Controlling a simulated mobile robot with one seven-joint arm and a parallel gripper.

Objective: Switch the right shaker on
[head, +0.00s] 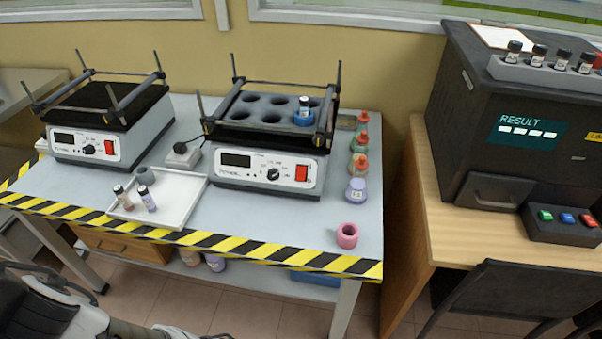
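The right shaker (212,172) stands on the grey table in the head view. Its front panel has a dark display (236,160), a black knob (274,175) and a red rocker switch (301,173) at the right end. The display looks blank. I cannot tell the switch's position at this size. On top, a tray with several round holes holds one capped vial (304,103) in a blue ring at the right. The left shaker (73,158) is similar, with its own red switch (110,148) and an empty dark top. My gripper is not in view.
A white tray (180,211) with two small vials and a grey ring lies before the shakers. A pink ring (347,235) sits near the striped front edge. Several bottles (356,189) line the right side. A black analyser (470,120) reading RESULT and a chair (515,290) are farther right.

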